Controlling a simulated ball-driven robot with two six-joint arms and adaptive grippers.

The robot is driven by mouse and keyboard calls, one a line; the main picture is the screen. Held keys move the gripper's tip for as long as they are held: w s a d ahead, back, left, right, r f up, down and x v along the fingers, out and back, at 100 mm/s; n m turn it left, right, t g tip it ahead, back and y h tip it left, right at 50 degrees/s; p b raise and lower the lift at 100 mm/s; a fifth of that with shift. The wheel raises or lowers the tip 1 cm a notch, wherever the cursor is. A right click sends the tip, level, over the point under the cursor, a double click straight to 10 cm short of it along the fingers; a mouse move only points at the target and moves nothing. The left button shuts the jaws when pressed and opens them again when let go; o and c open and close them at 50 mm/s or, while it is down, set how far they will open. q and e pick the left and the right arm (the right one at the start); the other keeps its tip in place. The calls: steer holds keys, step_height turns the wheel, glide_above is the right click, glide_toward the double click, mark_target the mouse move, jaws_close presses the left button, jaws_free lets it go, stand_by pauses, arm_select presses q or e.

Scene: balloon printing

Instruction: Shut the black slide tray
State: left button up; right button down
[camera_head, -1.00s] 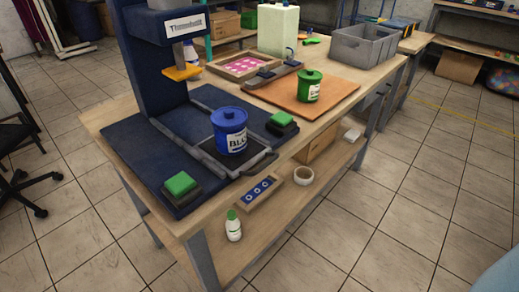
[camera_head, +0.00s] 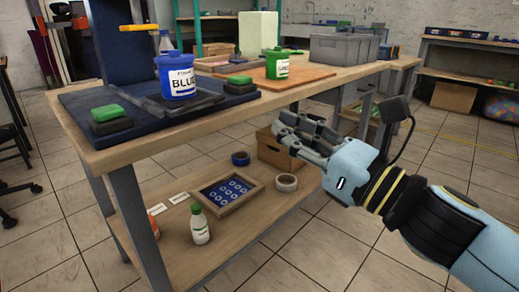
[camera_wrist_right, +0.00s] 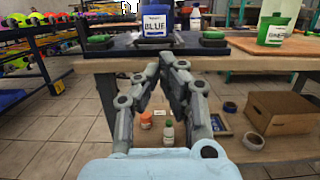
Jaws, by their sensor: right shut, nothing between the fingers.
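The black slide tray (camera_head: 192,106) lies on the dark blue press base (camera_head: 75,104), with its handle side at the base's front edge. A blue can (camera_head: 178,83) with a white label stands upright on it; it also shows in the right wrist view (camera_wrist_right: 155,22). My right gripper (camera_head: 281,131) is shut and empty, in front of the table and to the right of the tray, below tabletop height and apart from it. In the right wrist view the fingers (camera_wrist_right: 172,62) point toward the table edge below the can. My left gripper is not in view.
Green-topped blocks flank the tray, at left (camera_head: 108,117) and right (camera_head: 240,84). A green can (camera_head: 277,64) stands on an orange board (camera_head: 310,76). The lower shelf holds a cardboard box (camera_head: 280,155), a framed panel (camera_head: 228,189) and a white bottle (camera_head: 199,225).

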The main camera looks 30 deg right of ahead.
step_height(320, 180, down, 2)
steer(key=p, duration=0.6)
glide_toward(212, 101)
steer(key=x, duration=0.4)
steer(key=d+x, duration=0.1)
steer(key=x, duration=0.1)
steer(key=shift+w, duration=0.1)
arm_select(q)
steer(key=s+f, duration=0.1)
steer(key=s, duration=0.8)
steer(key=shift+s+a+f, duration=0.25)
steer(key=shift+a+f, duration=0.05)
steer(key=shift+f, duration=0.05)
arm_select(e)
steer(key=shift+w+a, duration=0.2)
steer(key=shift+w, duration=0.5)
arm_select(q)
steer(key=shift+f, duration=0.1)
arm_select(e)
steer(key=x, duration=0.4)
steer(key=shift+w+f, duration=0.15)
steer(key=shift+f, duration=0.15)
arm_select(q)
steer(key=shift+b, duration=0.3)
